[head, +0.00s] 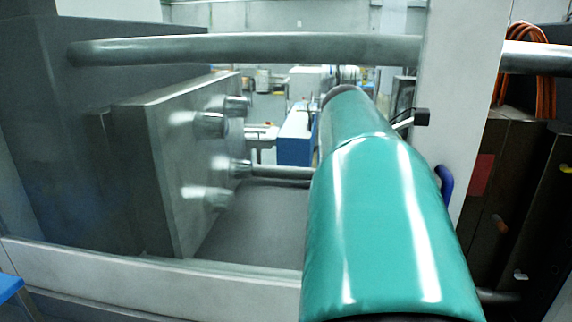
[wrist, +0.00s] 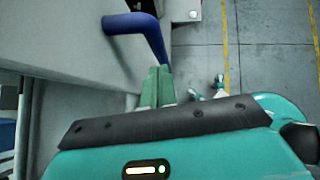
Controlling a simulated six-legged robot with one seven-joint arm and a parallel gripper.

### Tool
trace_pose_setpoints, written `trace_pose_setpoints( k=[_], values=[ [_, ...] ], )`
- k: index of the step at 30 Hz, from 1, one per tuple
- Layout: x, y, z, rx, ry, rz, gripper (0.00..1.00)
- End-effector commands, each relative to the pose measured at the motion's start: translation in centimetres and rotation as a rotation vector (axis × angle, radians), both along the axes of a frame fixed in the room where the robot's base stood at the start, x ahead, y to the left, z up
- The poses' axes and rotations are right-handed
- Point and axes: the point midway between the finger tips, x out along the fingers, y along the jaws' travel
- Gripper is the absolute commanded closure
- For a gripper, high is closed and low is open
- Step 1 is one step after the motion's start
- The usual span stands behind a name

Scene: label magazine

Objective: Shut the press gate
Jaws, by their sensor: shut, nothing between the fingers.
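The press gate shows in the head view as a pale frame whose upright (head: 461,85) stands right of my arm. A blue handle (head: 446,181) on it is partly hidden behind my arm. In the wrist view the gate's grey panel (wrist: 55,40) fills the left, and the blue bent handle (wrist: 140,24) sticks out from it. My gripper (wrist: 158,70) has green fingers, shut and empty, with their tips at the handle's lower end in the picture. I cannot tell if they touch it. In the head view my arm hides the gripper.
Behind the gate frame are a steel platen (head: 180,165) with several round studs and a long tie bar (head: 250,48). Dark cabinets (head: 510,190) and an orange hose coil (head: 535,75) stand at the right. Open floor (wrist: 270,55) with yellow lines lies right of the handle.

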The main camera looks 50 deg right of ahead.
Motion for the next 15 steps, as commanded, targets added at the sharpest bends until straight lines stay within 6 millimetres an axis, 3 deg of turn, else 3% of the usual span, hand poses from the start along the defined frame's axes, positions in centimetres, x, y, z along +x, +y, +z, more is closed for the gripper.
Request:
trace_pose_setpoints(
  k=[6, 15],
  values=[
    [-1.7, -1.9, 0.1, 0.000, 0.000, -0.001, 1.00],
    [-1.8, -2.2, 0.1, 0.000, -0.001, -0.001, 1.00]
  ],
)
